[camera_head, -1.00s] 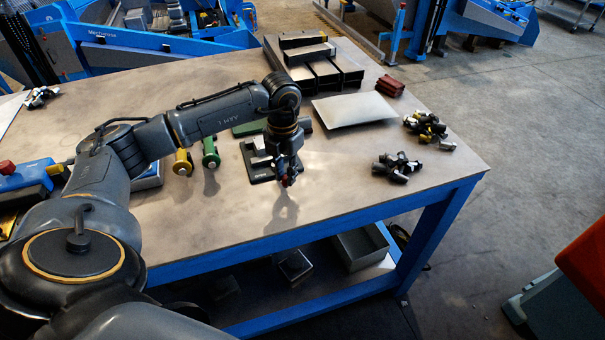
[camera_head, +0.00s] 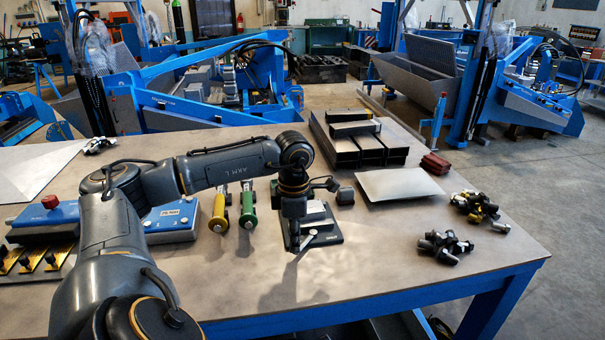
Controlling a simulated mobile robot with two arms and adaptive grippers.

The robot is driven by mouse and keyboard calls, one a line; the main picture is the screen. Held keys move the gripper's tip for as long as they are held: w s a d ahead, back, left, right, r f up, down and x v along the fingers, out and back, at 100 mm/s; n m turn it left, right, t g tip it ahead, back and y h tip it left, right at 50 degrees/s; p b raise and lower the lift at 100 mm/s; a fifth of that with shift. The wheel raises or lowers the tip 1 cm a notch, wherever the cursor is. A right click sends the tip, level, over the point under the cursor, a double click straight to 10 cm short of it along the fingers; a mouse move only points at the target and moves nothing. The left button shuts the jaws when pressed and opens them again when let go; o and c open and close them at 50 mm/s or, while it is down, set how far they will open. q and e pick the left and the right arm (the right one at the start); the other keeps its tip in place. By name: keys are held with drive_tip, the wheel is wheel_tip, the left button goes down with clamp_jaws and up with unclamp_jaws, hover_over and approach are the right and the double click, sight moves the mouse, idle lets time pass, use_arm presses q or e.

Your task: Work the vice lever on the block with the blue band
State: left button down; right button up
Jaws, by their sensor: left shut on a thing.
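A small vice with a dark base plate (camera_head: 328,238) and grey metal jaws stands on the table in the middle of the view. My left gripper (camera_head: 294,238) points straight down at the vice's left front side. It is shut on the vice lever (camera_head: 308,239), a short pale bar at the fingertips. The gripper and wrist hide part of the vice, and the exact grip is too small to see. No blue band shows on the block in the vice. My right gripper is not in view.
A yellow-handled tool (camera_head: 219,212) and a green-handled tool (camera_head: 248,209) lie left of the vice. A metal sheet (camera_head: 398,186), dark rectangular tubes (camera_head: 368,151) and heaps of fittings (camera_head: 445,246) lie to the right. The front of the table (camera_head: 370,275) is clear.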

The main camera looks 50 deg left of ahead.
use_arm(q)
drive_tip(key=shift+s+a+m, duration=0.1)
drive_tip(key=shift+a+m, duration=0.45)
drive_tip(key=shift+m, duration=0.15)
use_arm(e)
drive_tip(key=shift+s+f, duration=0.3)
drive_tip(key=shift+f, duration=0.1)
use_arm(q)
drive_tip(key=shift+r, duration=0.1)
drive_tip(key=c, duration=1.2)
unclamp_jaws()
wheel_tip(320, 180, up, 12)
